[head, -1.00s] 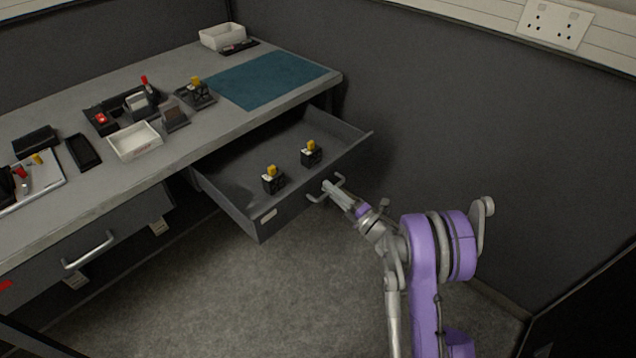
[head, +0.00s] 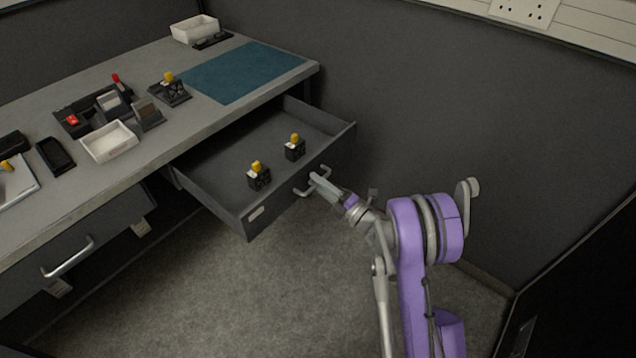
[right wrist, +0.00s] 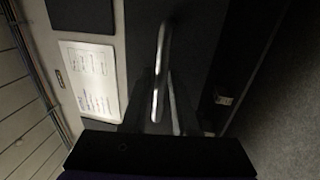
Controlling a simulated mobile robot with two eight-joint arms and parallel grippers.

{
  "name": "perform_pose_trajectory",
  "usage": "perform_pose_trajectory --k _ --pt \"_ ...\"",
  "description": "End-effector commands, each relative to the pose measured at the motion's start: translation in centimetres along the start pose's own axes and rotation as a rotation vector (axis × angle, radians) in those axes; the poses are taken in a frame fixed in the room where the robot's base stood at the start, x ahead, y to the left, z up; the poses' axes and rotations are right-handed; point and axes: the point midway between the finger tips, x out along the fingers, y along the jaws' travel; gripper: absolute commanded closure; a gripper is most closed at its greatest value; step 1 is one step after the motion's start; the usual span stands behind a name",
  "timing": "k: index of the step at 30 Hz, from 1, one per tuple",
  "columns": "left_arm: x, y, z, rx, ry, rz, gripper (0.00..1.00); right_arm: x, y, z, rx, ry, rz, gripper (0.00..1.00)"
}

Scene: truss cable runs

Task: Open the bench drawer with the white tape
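The bench drawer (head: 228,207) with a strip of white tape (head: 256,214) on its front is pulled well out from under the bench. Two small black blocks with yellow tops (head: 258,177) (head: 294,149) stand inside it. My right gripper (head: 314,180) is at this drawer's bar handle (head: 304,190), its fingers overlapping the handle's middle. Whether they are closed around the bar is too small to tell. My left gripper is not in view.
A second drawer (head: 108,238) with a bar handle is shut at the left. The bench top (head: 190,130) holds a white tray (head: 110,142), several black holders, a teal mat (head: 243,72) and a white box (head: 195,29). Dark partition walls stand behind and right. The floor (head: 220,300) is clear.

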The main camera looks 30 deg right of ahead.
Motion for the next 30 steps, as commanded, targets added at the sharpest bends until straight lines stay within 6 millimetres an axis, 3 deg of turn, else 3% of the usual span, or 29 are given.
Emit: perform_pose_trajectory --k 5,12,18,30 --pt "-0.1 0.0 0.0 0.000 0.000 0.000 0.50 -1.8 0.0 0.1 -0.002 -0.002 0.000 0.73" --pt "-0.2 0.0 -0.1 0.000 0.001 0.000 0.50 -6.7 0.0 0.1 -0.002 -0.004 0.000 0.73" --pt "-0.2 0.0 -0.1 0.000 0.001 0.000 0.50 -9.8 0.0 0.1 -0.002 -0.003 0.000 0.73" --pt "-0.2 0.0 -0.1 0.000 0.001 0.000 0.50 -10.8 0.0 0.1 0.000 -0.001 0.000 0.73"
